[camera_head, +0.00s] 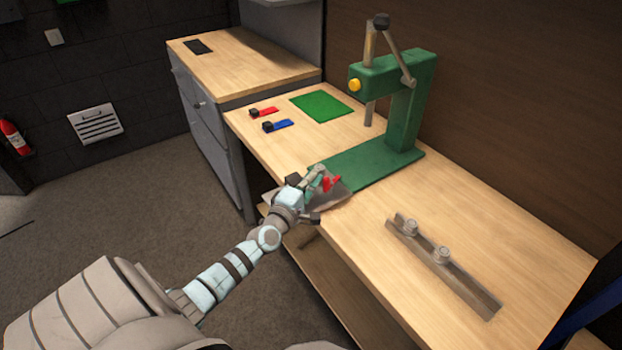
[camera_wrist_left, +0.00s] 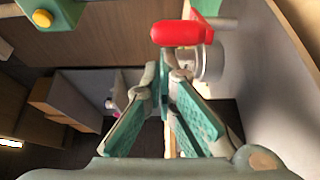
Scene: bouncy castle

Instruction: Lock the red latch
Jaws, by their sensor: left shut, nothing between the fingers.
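The red latch handle (camera_head: 331,183) sits on a grey metal bracket (camera_head: 336,201) at the front edge of the workbench, beside the green press base. In the left wrist view the red handle (camera_wrist_left: 182,33) is large at the top, with a round metal part (camera_wrist_left: 207,62) below and behind it. My left gripper (camera_head: 319,174) is at the latch, just left of the red handle in the head view. Its fingers (camera_wrist_left: 164,84) are shut and empty, just below the handle in the wrist view. Whether they touch it I cannot tell. My right gripper is not in view.
A green press (camera_head: 403,110) with a lever stands behind the latch on the workbench (camera_head: 375,225). A metal rail (camera_head: 440,266) lies to the right. A green mat (camera_head: 322,106) and small red (camera_head: 268,111) and blue (camera_head: 281,124) items lie further back.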

